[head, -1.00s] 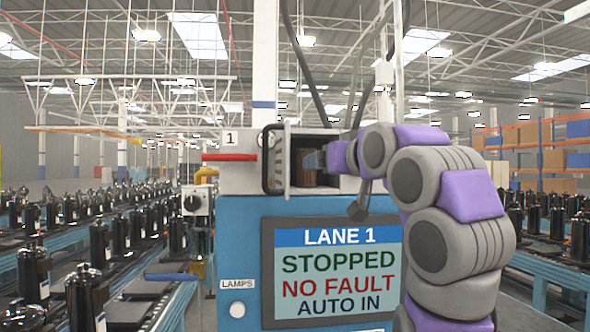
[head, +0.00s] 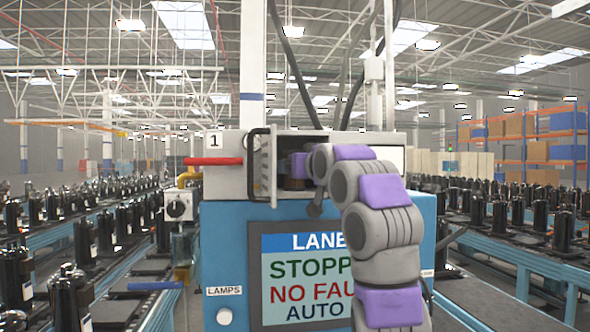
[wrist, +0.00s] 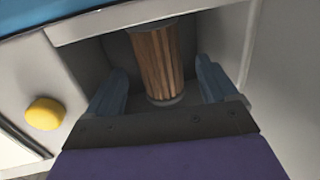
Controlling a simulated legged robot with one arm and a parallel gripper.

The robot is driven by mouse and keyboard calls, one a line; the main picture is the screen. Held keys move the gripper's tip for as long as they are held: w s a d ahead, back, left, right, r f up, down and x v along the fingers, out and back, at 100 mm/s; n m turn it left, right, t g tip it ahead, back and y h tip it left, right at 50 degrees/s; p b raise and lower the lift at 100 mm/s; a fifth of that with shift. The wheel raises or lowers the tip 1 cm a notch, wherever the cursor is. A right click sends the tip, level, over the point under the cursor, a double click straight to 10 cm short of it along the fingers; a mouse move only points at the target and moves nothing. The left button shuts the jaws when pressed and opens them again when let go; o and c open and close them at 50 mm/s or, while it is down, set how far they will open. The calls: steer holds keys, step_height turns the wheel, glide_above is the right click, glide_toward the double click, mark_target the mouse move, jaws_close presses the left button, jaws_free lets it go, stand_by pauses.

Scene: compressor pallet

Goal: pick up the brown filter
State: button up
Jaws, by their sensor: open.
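The brown filter (wrist: 157,62) is a pleated upright cylinder with grey end caps, inside an open compartment, in the wrist view. My gripper (wrist: 162,78) is open, with one blue finger on each side of the filter. Gaps show between the fingers and the filter, and nothing is held. In the head view my gripper's wrist end reaches into the compartment of the lane cabinet (head: 222,220). There my arm hides the fingers and most of the filter.
The compartment's door (head: 262,163) stands open on the left, with its handle. A red handle (head: 213,161) sticks out further left. A yellow button (wrist: 44,113) is beside the opening in the wrist view. Conveyors with black compressors (head: 76,297) run on both sides.

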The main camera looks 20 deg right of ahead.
steer(key=shift+w+d, duration=0.15)
steer(key=shift+w+a+r+p, duration=0.1)
steer(key=shift+w+a+p, duration=0.15)
steer(key=shift+w, duration=0.3)
steer(key=w+p, duration=0.1)
steer(key=w, duration=0.2)
steer(key=shift+d, duration=0.1)
steer(key=shift+w+d+p, duration=0.2)
steer(key=shift+w+p, duration=0.2)
steer(key=shift+w, duration=0.1)
steer(key=shift+d, duration=0.1)
steer(key=shift+f, duration=0.2)
steer(key=c, duration=1.1)
steer(key=shift+r, duration=0.15)
